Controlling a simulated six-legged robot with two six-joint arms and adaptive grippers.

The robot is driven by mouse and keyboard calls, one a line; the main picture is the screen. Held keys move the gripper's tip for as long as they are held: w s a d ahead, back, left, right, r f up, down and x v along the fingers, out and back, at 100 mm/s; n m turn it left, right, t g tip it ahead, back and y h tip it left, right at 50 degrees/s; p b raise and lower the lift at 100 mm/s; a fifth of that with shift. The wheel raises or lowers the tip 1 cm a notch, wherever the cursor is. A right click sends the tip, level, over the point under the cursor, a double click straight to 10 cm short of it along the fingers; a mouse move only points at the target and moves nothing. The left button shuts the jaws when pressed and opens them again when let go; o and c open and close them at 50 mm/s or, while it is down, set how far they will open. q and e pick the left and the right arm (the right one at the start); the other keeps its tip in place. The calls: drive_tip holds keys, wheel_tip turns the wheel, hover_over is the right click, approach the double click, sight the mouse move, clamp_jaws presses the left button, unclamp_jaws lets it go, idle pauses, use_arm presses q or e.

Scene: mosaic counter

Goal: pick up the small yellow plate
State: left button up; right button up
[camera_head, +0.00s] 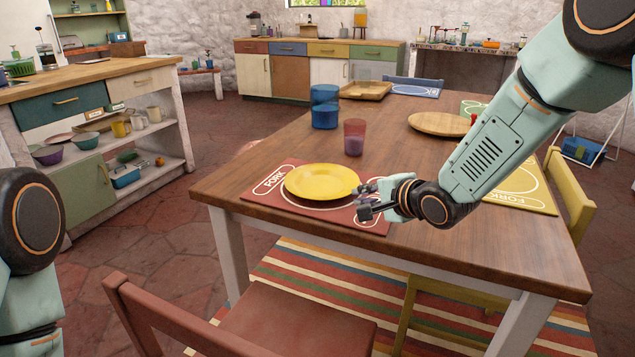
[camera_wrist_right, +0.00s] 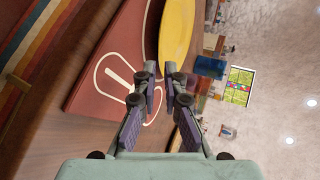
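The small yellow plate (camera_head: 322,182) lies flat on a red placemat (camera_head: 262,197) at the near left of the wooden table. My right gripper (camera_head: 364,201) is at the plate's right edge, low over the placemat, with its fingers parted and nothing visibly held. In the right wrist view the plate (camera_wrist_right: 177,30) lies just beyond the fingertips (camera_wrist_right: 163,74), close to the rim. I cannot tell whether a fingertip touches it. Part of my left arm shows at the left edge of the head view; its gripper is out of view.
A red-purple cup (camera_head: 354,138) and blue cups (camera_head: 324,110) stand behind the plate. A round wooden board (camera_head: 438,124) lies farther right. A red chair (camera_head: 290,318) stands at the near side. A yellow chair (camera_head: 572,195) is at the right. The table's front middle is clear.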

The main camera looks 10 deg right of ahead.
sight(342, 196)
drive_tip(key=shift+w+a+f, duration=0.15)
drive_tip(key=shift+w+f, duration=0.15)
drive_tip(key=shift+f, duration=0.05)
drive_tip(key=shift+w+a+b, duration=0.2)
drive_tip(key=shift+a+b, duration=0.1)
drive_tip(key=b+x, duration=0.2)
drive_tip(key=x, duration=0.2)
drive_tip(key=shift+f, duration=0.2)
drive_tip(key=shift+w+a+f+b, duration=0.1)
drive_tip(key=shift+w+a+b, duration=0.3)
drive_tip(key=shift+w, duration=0.1)
drive_tip(key=shift+d, duration=0.1)
clamp_jaws()
drive_tip(key=shift+w, duration=0.1)
